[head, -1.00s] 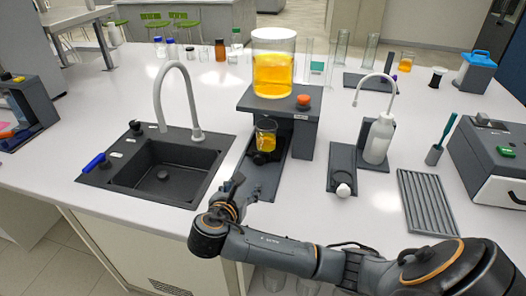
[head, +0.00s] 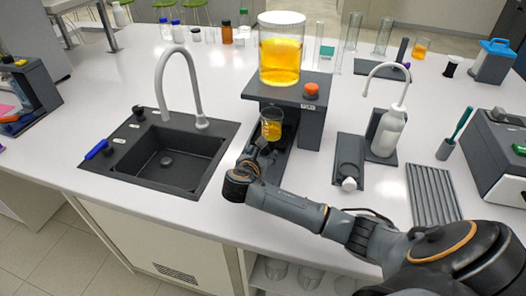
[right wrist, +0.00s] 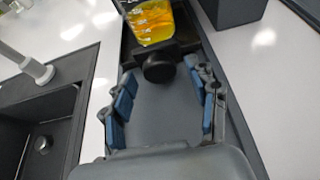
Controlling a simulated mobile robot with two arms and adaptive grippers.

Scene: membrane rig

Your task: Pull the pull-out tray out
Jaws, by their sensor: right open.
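The pull-out tray (right wrist: 186,47) is dark and carries a glass beaker (head: 271,130) of yellow liquid under the membrane rig (head: 285,88). A round black knob (right wrist: 158,68) on the tray's front shows in the right wrist view. My right gripper (right wrist: 160,82) is open, with blue-padded fingers either side of the line to the knob. The knob sits at about the fingertips, and I see no finger touching it. In the head view my right gripper (head: 258,153) is just in front of the beaker and hides the knob. My left gripper is not in view.
A dark sink (head: 165,158) with a tall grey faucet (head: 190,85) is to the left. A white wash bottle (head: 387,132) and a small dark stand (head: 349,160) are to the right. A large vessel of yellow liquid (head: 281,58) stands on the rig, beside an orange button (head: 311,89).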

